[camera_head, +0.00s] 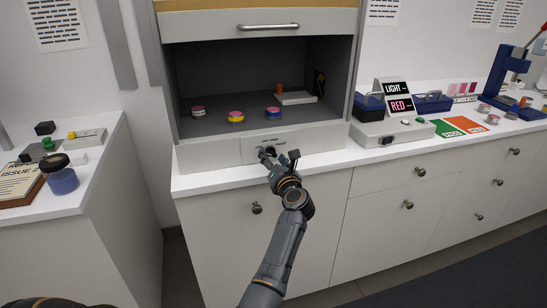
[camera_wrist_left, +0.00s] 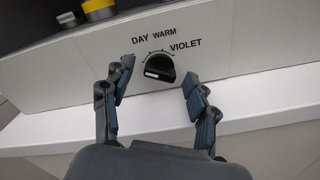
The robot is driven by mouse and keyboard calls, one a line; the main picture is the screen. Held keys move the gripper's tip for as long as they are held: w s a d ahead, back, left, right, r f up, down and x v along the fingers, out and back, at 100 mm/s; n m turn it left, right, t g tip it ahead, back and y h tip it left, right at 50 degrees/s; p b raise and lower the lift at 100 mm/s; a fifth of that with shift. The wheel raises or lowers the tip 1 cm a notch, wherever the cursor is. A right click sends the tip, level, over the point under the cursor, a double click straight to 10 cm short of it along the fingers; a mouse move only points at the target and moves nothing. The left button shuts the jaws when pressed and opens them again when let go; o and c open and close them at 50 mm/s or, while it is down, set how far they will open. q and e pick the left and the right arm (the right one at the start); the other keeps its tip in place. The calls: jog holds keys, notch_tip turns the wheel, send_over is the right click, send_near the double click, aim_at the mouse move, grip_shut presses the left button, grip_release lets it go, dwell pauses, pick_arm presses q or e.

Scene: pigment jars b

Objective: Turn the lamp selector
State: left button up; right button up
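The lamp selector is a black knob (camera_wrist_left: 159,66) with a white mark, on the light front panel of the booth. The words DAY, WARM and VIOLET are printed around it. In the left wrist view the white mark sits at the knob's lower left. My left gripper (camera_wrist_left: 158,73) is open, with one finger on each side of the knob and gaps visible on both sides. In the head view the left gripper (camera_head: 279,157) is at the booth's front panel (camera_head: 215,152) and largely hides the knob. My right gripper is not in view.
Inside the booth stand several pigment jars, including a yellow one (camera_head: 236,117), and a pale block (camera_head: 297,98). A light box (camera_head: 392,133) with LIGHT and RED signs stands right of the booth. The white counter edge (camera_head: 215,185) runs just below the panel.

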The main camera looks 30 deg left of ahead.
pick_arm(q)
jog(key=c, duration=1.1)
jog(key=shift+p, duration=0.4)
jog(key=m+p, duration=0.2)
jog(key=shift+r+m+p, duration=0.2)
jog(key=shift+m+p, duration=0.2)
jog(key=m+p, duration=0.2)
jog(key=m, duration=0.1)
jog(key=shift+f+p, duration=0.1)
jog(key=shift+p, duration=0.2)
jog(key=shift+f+m+p, duration=0.1)
jog(key=shift+m+p, duration=0.55)
jog(key=shift+m, duration=0.35)
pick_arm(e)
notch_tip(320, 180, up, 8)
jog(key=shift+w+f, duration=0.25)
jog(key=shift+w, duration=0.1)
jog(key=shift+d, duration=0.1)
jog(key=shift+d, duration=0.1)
